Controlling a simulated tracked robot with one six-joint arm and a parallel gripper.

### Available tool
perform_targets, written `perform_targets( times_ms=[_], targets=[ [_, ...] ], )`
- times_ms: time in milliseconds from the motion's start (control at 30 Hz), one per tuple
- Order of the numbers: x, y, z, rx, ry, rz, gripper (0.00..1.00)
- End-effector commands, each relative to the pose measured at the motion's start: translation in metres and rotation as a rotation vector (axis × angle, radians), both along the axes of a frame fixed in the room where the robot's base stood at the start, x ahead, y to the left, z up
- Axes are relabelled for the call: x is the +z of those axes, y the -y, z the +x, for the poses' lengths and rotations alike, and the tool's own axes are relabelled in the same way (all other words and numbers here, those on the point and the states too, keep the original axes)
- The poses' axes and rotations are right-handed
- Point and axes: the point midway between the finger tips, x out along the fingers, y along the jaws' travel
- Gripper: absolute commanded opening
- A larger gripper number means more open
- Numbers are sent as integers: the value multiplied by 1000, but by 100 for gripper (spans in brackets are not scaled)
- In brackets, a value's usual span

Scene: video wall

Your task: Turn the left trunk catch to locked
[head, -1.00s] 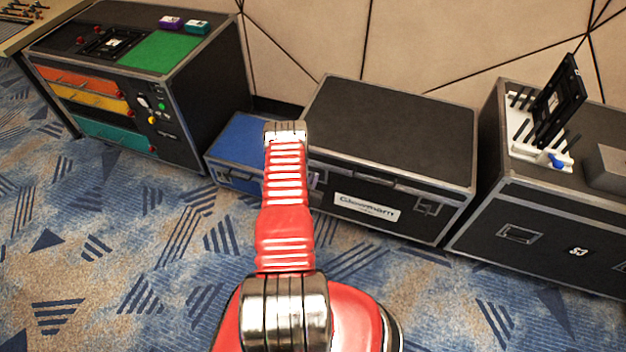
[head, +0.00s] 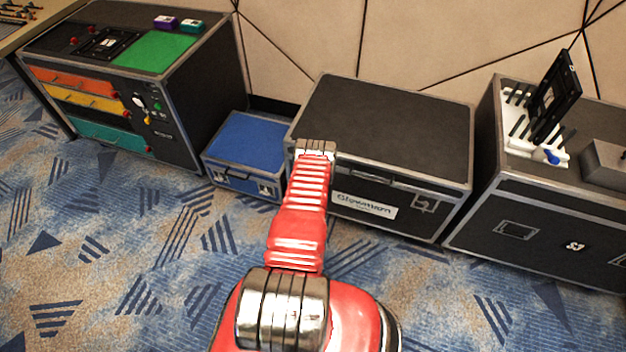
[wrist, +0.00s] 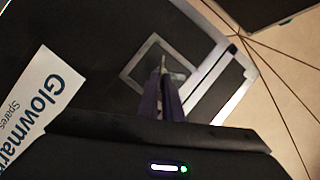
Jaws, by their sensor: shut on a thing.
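The black trunk (head: 390,120) with silver edges stands against the wall, lid down. Its white label (head: 363,205) shows on the front, and in the wrist view the label (wrist: 42,105) reads "Glowmar…" and "Spares". The left catch (wrist: 137,58) has a silver square frame and a small pale turning piece in its middle. My gripper (wrist: 164,82) has purple fingers closed on that piece. The fingers hide much of it, so its exact angle is unclear. In the head view my red arm covers the left catch. The right catch (head: 424,203) is in clear view.
A blue case (head: 248,140) stands close left of the trunk. Left of it is a black cabinet (head: 185,110) with coloured drawers. A black case (head: 545,225) with a white rack (head: 520,120) stands at right. The patterned carpet in front is clear.

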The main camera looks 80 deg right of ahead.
Motion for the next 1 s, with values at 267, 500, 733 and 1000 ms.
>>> perform_targets(
  times_ms=[267, 500, 733, 1000],
  targets=[
    [-5, 5, -9, -18, 253, -27, 0],
    [-9, 5, -9, -16, 434, -43, 0],
    [-10, 6, -9, -16, 533, -54, 0],
    [-9, 6, -9, -16, 565, -59, 0]
  ],
)
